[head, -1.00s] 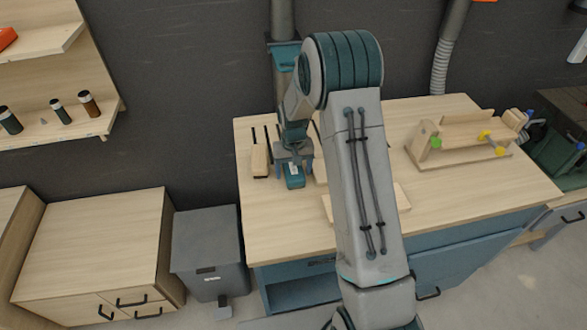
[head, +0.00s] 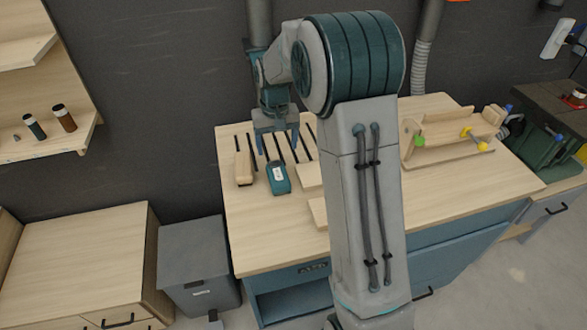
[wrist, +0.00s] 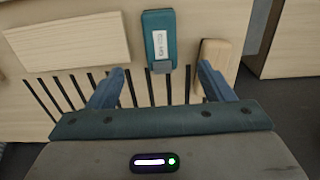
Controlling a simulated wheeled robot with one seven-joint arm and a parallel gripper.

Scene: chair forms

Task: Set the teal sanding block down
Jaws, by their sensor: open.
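The teal sanding block (head: 278,178), with a white label, lies on the wooden workbench (head: 260,235). It also shows in the wrist view (wrist: 159,50), ahead of the fingers. My gripper (head: 277,143) is open and empty, raised above and behind the block. In the wrist view its two blue fingers (wrist: 160,85) are spread wide, and the block is apart from both.
A wooden block (head: 244,168) lies just left of the teal block. Dark slots (head: 294,148) run behind it. Pale boards (head: 309,175) lie to its right. A wooden jig with clamps (head: 450,138) stands on the right. The bench's front left is clear.

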